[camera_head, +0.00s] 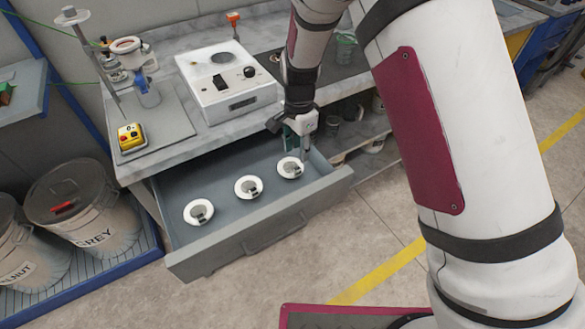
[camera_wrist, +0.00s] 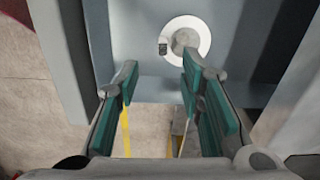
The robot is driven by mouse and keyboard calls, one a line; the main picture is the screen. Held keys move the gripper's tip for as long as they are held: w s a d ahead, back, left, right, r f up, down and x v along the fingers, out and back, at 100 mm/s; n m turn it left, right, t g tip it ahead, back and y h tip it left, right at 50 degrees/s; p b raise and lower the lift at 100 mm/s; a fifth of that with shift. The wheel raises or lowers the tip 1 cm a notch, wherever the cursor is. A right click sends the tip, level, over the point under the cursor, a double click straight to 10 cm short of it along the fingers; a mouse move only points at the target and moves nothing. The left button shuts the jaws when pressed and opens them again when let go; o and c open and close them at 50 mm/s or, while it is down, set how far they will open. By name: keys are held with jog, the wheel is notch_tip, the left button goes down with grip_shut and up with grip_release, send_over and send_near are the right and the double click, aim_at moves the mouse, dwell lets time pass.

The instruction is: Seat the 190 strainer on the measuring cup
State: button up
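Three white ring-shaped strainers with grey centres and small tags lie in a row in the open drawer: left (camera_head: 191,213), middle (camera_head: 240,187) and right (camera_head: 283,171). Their numbers are too small to read, so I cannot tell which is the 190. My gripper (camera_head: 298,140) is over the drawer's right end, close to the right strainer. In the wrist view my gripper (camera_wrist: 162,82) is open and empty, with one strainer (camera_wrist: 203,37) beyond the fingertips. A blue cup (camera_head: 148,94) stands on the counter; a greenish container (camera_head: 345,50) stands further back. I cannot tell which is the measuring cup.
The grey drawer (camera_head: 228,256) juts out below the counter. A white device (camera_head: 205,88) and a yellow control box (camera_head: 131,137) stand on the counter, with a stand (camera_head: 88,50) behind. The open shelf at right holds containers.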

aim_at(297, 168)
jog(key=f, duration=0.9)
jog(key=shift+w+a+f+p, duration=0.1)
jog(key=shift+w+f+p, duration=0.1)
jog(key=shift+p, duration=0.15)
jog(key=shift+c, duration=0.6)
grip_shut()
